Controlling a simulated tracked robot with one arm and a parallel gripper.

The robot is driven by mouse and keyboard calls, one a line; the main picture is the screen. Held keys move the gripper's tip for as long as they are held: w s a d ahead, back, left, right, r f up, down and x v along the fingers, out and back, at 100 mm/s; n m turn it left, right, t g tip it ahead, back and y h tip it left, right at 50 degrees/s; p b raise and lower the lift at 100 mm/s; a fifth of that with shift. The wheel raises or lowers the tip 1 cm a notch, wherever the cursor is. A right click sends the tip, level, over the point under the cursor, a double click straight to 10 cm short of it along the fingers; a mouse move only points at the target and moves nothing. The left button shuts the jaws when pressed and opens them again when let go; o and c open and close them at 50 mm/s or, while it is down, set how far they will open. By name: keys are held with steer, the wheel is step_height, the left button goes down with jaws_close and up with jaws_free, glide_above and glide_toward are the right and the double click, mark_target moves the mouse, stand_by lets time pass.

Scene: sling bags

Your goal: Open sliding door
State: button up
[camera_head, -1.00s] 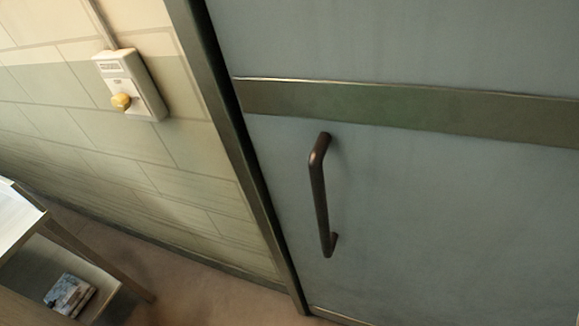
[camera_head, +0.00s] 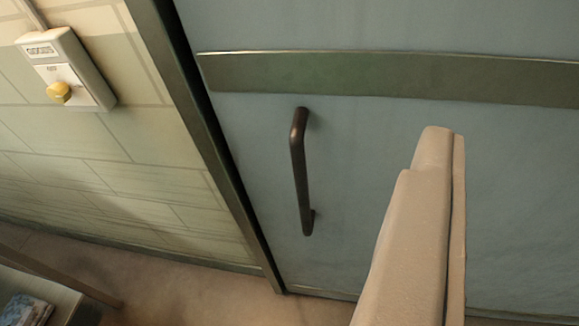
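The sliding door (camera_head: 380,140) is a grey-blue panel filling the middle and right of the view. Its left edge meets the dark door frame (camera_head: 200,115), with no gap visible. A dark, bar-shaped handle (camera_head: 299,172) stands upright on the door near that edge. My gripper (camera_head: 440,135) shows as beige fingers rising from the bottom, right of the handle and apart from it in the picture. The fingers overlap in this view, so their opening is hidden. Nothing is seen held.
A green-grey band (camera_head: 390,77) crosses the door above the handle. A white wall box (camera_head: 66,70) with a yellow knob is on the tiled wall at left. A low table (camera_head: 50,290) with a book (camera_head: 27,311) stands at bottom left. The floor before the frame is clear.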

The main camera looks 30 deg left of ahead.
steer(key=w+a+f+y, duration=0.1)
steer(key=w+a+f, duration=0.3)
steer(key=a+f, duration=0.35)
steer(key=w+a+f+y, duration=0.1)
steer(key=w+a+f, duration=0.3)
steer(key=a+f, duration=0.3)
steer(key=w+a+f, duration=0.1)
steer(key=a+f, duration=0.2)
steer(key=f, duration=0.6)
steer(key=n+t, duration=0.1)
steer(key=t, duration=0.2)
glide_toward(297, 176)
steer(key=s, duration=0.3)
steer(key=shift+h, duration=0.3)
steer(key=w+p, duration=0.1)
steer(key=w, duration=0.8)
steer(key=w+a+p, duration=0.1)
steer(key=w, duration=0.4)
steer(key=shift+a+r+p, duration=0.1)
steer(key=shift+r+p, duration=0.1)
steer(key=shift+p, duration=0.1)
jaws_close()
